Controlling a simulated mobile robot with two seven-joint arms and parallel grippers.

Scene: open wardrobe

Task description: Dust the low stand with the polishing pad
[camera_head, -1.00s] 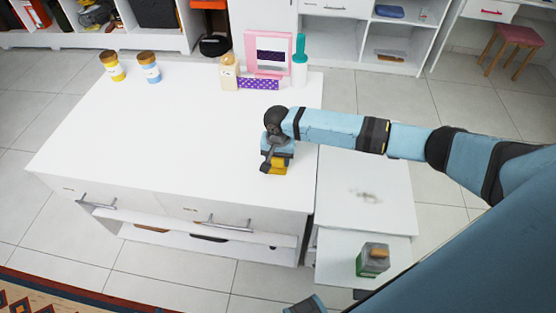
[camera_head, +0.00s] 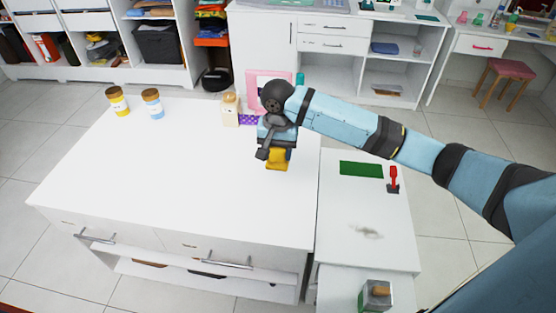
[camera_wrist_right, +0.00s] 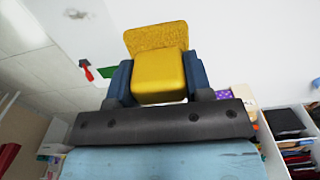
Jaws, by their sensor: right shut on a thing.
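The polishing pad (camera_head: 277,159) is yellow and hangs from my right gripper (camera_head: 275,145), which is shut on it above the taller white cabinet top. In the right wrist view the pad (camera_wrist_right: 160,70) sits between the two blue fingers. The low stand (camera_head: 340,215) is white and stands right of the cabinet, with its top a little lower. A grey-brown dust smudge (camera_head: 366,232) lies on its top, apart from the pad. The smudge also shows small in the right wrist view (camera_wrist_right: 76,14). My left gripper is not in view.
On the stand lie a green mat (camera_head: 361,169) and a red-handled tool (camera_head: 393,178). A green-and-grey box (camera_head: 375,295) stands at its front. The cabinet's middle is clear.

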